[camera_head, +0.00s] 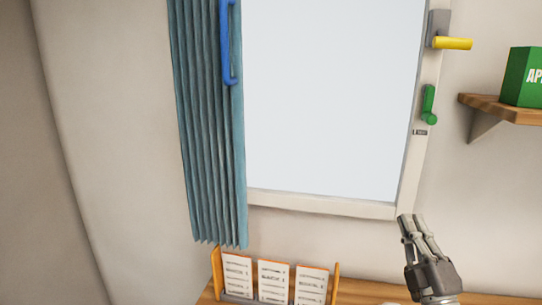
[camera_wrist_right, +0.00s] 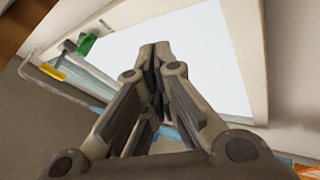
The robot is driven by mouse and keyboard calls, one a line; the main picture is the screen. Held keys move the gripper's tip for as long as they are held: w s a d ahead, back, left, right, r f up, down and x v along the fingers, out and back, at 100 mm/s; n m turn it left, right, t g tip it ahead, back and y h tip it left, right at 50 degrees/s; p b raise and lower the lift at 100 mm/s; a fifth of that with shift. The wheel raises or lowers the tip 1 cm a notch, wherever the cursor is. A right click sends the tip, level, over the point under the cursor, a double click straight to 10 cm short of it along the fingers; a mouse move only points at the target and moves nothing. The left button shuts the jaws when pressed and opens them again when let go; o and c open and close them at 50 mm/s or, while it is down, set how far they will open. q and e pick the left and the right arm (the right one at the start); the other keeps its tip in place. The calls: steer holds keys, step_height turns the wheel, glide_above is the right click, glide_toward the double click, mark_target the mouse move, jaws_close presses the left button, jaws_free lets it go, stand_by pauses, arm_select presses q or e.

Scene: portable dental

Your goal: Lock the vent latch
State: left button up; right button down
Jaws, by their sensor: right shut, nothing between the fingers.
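The window frame (camera_head: 322,207) carries two handles on its right side. A yellow handle (camera_head: 453,43) lies nearly level on a grey mount at the upper right. A green handle (camera_head: 429,104) hangs below it, close to upright, above a small label (camera_head: 420,132). I cannot tell from the pictures which one is the vent latch. My right gripper (camera_head: 411,219) is shut and empty, below the window's lower right corner and well below both handles. In the right wrist view its closed fingers (camera_wrist_right: 155,50) point at the window, with the green handle (camera_wrist_right: 86,46) and yellow handle (camera_wrist_right: 54,73) at upper left. My left gripper is not in view.
A blue-green curtain (camera_head: 205,130) with a blue handle (camera_head: 226,45) hangs on the left. A wooden shelf (camera_head: 500,108) with a green box (camera_head: 525,78) juts out at the right. A rack of cards (camera_head: 273,281) stands below the window. The space before the pane is clear.

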steer(key=s+a+f+m+g+h, duration=0.1)
steer(key=s+a+f+m+g, duration=0.2)
steer(key=f, duration=0.5)
steer(key=s+f+m+g, duration=0.3)
steer(key=f+g, duration=0.1)
steer(key=f, duration=0.4)
steer(key=s+a+f+m+g+h, duration=0.1)
steer(key=s+a+f+m+g, duration=0.2)
steer(key=f, duration=0.5)
steer(key=s+a+f+m+g, duration=0.1)
steer(key=s+f+m+g, duration=0.3)
steer(key=s, duration=0.7)
steer(key=s+a+f+m+g, duration=0.1)
steer(key=s+a+f+g, duration=0.1)
steer(key=s+f+g, duration=0.7)
steer(key=s+f+b, duration=0.2)
steer(key=f+b, duration=0.1)
steer(key=f, duration=1.2)
steer(key=s+f+b, duration=0.2)
steer(key=f, duration=1.3)
steer(key=s+d+f+b, duration=0.3)
steer(key=s+f+b, duration=0.2)
steer(key=s+f, duration=1.1)
step_height(320, 180, down, 4)
steer(key=shift+s+d+f+g, duration=0.1)
steer(key=shift+s+d+g, duration=0.1)
steer(key=shift+s+g, duration=0.15)
